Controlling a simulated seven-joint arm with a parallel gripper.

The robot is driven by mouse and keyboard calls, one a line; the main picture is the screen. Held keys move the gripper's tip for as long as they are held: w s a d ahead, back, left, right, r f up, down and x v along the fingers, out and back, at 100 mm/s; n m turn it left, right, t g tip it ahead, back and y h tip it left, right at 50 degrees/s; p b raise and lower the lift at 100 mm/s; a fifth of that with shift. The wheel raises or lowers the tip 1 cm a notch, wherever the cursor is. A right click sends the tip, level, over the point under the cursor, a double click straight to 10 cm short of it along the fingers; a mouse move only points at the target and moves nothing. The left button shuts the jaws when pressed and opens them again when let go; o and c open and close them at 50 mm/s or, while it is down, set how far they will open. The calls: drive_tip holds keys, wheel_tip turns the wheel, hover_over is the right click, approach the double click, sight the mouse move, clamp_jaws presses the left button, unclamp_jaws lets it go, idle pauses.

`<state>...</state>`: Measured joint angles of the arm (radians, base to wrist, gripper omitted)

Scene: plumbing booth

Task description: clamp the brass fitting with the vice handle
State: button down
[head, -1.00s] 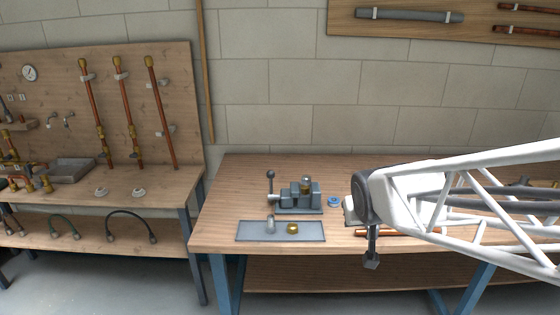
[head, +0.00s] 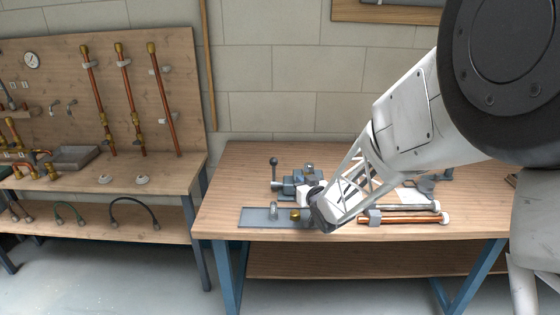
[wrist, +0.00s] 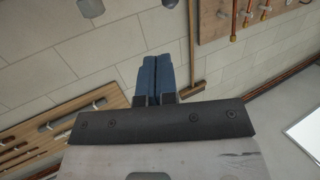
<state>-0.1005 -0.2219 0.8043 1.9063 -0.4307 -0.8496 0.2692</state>
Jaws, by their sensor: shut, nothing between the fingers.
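The vice (head: 292,183) is a grey block on the wooden bench, partly hidden by my arm. Its handle (head: 273,162) is a dark upright lever with a ball end on the left. A small round brass piece (head: 295,215) lies on the grey mat in front of the vice. A piece at the vice's jaws is too small and covered to tell clearly. My gripper's blue fingers (wrist: 153,62) are shut, with nothing between them, and point at the wall in the wrist view. In the head view the fingers are hidden at the arm's end, to the right of the handle.
The grey mat (head: 257,217) also carries a small silvery piece (head: 273,209). Copper and grey pipes (head: 405,218) lie at the bench's front right. A second bench (head: 85,187) with a pipe board stands at left. The bench (head: 225,190) is clear left of the vice.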

sight(276, 163)
drive_tip(key=shift+w+a+f+y, duration=0.3)
drive_tip(key=shift+a+f+y, duration=0.3)
drive_tip(key=shift+a+f, duration=0.05)
drive_tip(key=shift+w, duration=0.15)
drive_tip(key=x, duration=1.3)
drive_tip(key=shift+w, duration=0.1)
drive_tip(key=shift+w+a, duration=0.15)
drive_tip(key=shift+w, duration=0.1)
drive_tip(key=w, duration=0.1)
drive_tip(key=w+g, duration=0.1)
drive_tip(key=shift+w+r+h, duration=0.3)
drive_tip(key=shift+w+r, duration=0.05)
drive_tip(key=shift+w, duration=0.05)
drive_tip(key=shift+s, duration=0.1)
idle(0.5)
